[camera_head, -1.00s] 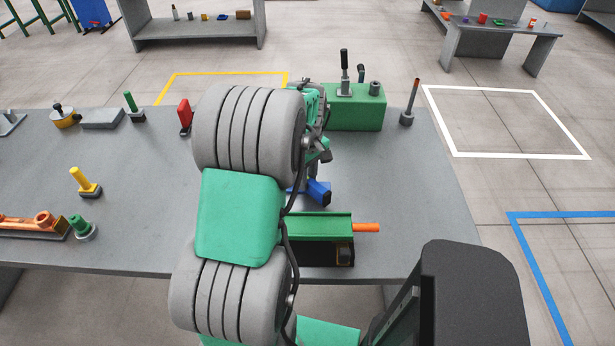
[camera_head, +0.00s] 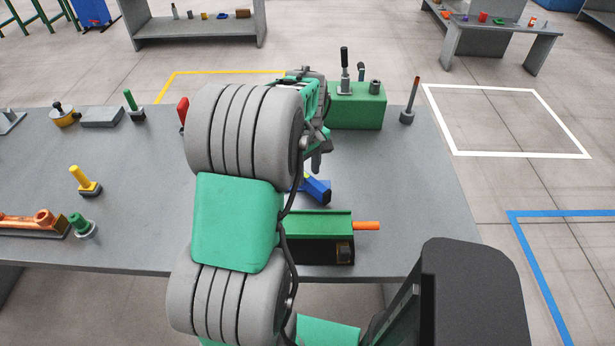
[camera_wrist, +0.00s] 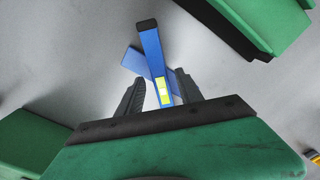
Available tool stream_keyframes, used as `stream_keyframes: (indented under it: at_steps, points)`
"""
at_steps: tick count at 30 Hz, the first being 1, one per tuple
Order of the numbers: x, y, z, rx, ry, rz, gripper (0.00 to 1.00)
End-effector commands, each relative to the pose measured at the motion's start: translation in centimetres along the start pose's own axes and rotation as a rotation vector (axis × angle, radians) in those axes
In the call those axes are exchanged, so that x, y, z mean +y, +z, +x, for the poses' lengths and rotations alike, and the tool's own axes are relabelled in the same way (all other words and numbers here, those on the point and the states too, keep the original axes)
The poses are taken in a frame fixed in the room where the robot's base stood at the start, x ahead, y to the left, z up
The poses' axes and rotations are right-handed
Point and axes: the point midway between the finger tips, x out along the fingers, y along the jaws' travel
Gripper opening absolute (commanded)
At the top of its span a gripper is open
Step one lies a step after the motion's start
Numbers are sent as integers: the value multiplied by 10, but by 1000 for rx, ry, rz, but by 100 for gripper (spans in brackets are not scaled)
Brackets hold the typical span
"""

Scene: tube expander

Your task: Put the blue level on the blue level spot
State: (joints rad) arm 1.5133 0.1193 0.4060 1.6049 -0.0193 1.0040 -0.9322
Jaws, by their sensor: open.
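The blue level (camera_wrist: 151,50) is a blue bar with a black end and a yellow-green vial. In the wrist view it lies between and beyond my open fingers (camera_wrist: 160,89), with a gap on each side. A flat blue piece (camera_wrist: 134,60) crosses beneath it at an angle; it may be the blue level spot, but I cannot tell for sure. In the head view the level (camera_head: 318,189) rests at table height, partly hidden by my arm. My gripper (camera_head: 316,163) is just behind and above it there.
A green block with an orange rod (camera_head: 325,226) stands in front of the level. A green box with levers (camera_head: 356,108) stands behind it. A dark post with a brown tip (camera_head: 408,112) stands at the back right. The table's right side (camera_head: 425,200) is clear.

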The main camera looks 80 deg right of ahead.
Motion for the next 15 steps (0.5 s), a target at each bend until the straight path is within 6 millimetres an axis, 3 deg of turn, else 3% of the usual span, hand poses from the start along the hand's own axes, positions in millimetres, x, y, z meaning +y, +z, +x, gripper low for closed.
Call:
stream_keyframes:
  at_steps: [9,15]
  points:
    - [1,0,-78,2,3,-1,43]
    - [0,0,-97,0,0,0,43]
